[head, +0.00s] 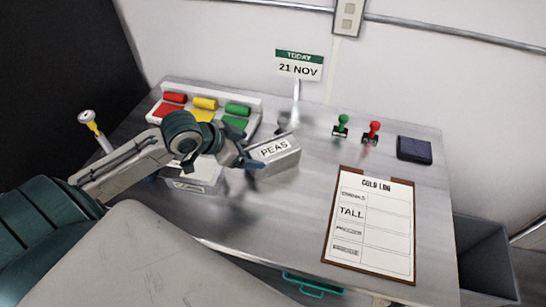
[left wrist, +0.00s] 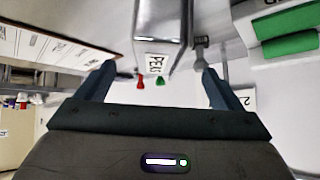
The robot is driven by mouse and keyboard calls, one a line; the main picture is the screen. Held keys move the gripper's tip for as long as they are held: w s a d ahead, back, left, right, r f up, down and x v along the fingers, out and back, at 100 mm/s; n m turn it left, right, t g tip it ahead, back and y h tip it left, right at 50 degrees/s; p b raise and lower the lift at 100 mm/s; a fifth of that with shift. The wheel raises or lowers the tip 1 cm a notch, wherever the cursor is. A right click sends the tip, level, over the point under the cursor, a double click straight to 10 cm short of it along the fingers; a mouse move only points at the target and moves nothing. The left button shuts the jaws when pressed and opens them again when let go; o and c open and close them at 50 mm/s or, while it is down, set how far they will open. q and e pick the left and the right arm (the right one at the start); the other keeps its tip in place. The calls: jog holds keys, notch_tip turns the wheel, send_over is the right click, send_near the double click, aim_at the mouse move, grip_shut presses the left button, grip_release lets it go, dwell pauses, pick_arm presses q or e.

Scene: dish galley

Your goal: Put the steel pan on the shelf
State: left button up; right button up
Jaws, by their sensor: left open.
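The steel pan (head: 283,161) is a narrow rectangular metal container with a white PEAS label, standing on the steel table right of my left gripper (head: 250,158). My left gripper's tips are close against the pan's left end in the head view. In the left wrist view the pan (left wrist: 160,18) shows upside down, ahead of and roughly between the spread fingers of my left gripper (left wrist: 160,75). The jaws are open; whether a finger touches the pan is unclear. My right gripper is out of view. I cannot make out a shelf for certain.
A clipboard (head: 369,228) lies at the front right. Green (head: 341,126) and red (head: 372,132) stamps and a dark pad (head: 414,149) stand behind it. Red, yellow and green rolls sit in a white rack (head: 249,98). The table's middle is clear.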

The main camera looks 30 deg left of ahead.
aim_at(265, 152)
pick_arm(q)
jog(key=shift+x, duration=1.65)
jog(key=shift+w+d+f+p, duration=0.35)
jog(key=shift+w+d+p, duration=0.05)
jog(key=shift+w+p, duration=0.15)
jog(key=p+x, duration=0.1)
jog(key=x, duration=0.1)
jog(key=shift+w+d+f, duration=0.15)
jog(key=shift+w+f, duration=0.05)
jog(key=shift+w, duration=0.05)
jog(key=shift+w+d+f, duration=0.15)
jog(key=shift+w+f, duration=0.1)
jog(key=shift+f, duration=0.2)
jog(key=c, duration=1.7)
jog(key=shift+r, duration=0.1)
